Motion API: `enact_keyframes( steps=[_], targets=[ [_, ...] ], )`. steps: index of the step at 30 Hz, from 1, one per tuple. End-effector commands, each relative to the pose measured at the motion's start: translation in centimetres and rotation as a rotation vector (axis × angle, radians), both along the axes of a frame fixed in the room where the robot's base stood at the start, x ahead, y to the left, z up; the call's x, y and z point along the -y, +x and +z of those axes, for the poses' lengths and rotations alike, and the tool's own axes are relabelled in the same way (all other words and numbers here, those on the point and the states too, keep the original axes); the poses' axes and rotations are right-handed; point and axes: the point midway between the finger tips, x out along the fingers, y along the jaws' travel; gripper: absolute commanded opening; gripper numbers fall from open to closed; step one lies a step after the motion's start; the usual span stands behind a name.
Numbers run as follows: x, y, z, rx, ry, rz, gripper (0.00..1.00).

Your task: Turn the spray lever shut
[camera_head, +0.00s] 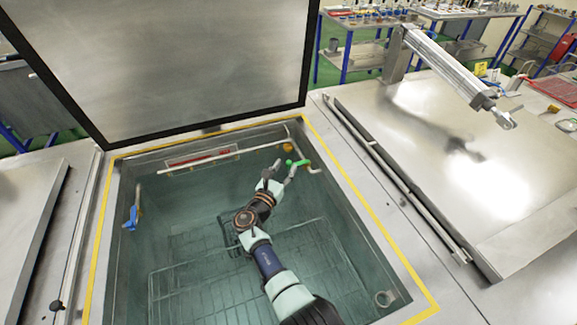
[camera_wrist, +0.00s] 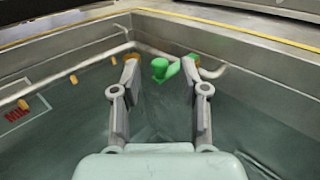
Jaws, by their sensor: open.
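A green lever (camera_head: 299,162) sits on the pipe at the far right corner inside the open tank. In the wrist view the green lever (camera_wrist: 160,67) shows its rounded knob between and beyond my fingertips, its arm running right behind the right finger. My gripper (camera_head: 284,169) is open and empty, reaching into that corner just left of the lever; its two fingers (camera_wrist: 161,78) frame the knob. I cannot tell whether either finger touches it. A blue lever (camera_head: 131,216) is on the tank's left wall. Which lever is the spray lever is not labelled in view.
A pipe with nozzles (camera_head: 200,160) runs along the tank's back wall, near a red sign (camera_wrist: 19,114). A wire rack (camera_head: 190,285) lies in the tank. The raised lid (camera_head: 170,60) stands behind. A closed lid with a pneumatic cylinder (camera_head: 445,68) is at right.

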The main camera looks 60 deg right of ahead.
Motion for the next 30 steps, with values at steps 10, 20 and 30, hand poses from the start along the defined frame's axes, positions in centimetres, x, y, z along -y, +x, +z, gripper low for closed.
enact_keyframes(
  steps=[10, 20, 30],
  targets=[
    [3.6, 0.2, -0.1, 0.001, 0.001, -0.001, 0.44],
    [3.6, 0.2, -0.1, 0.002, 0.001, 0.0, 0.19],
    [3.5, 0.2, -0.1, 0.002, 0.002, 0.0, 0.0]
  ],
)
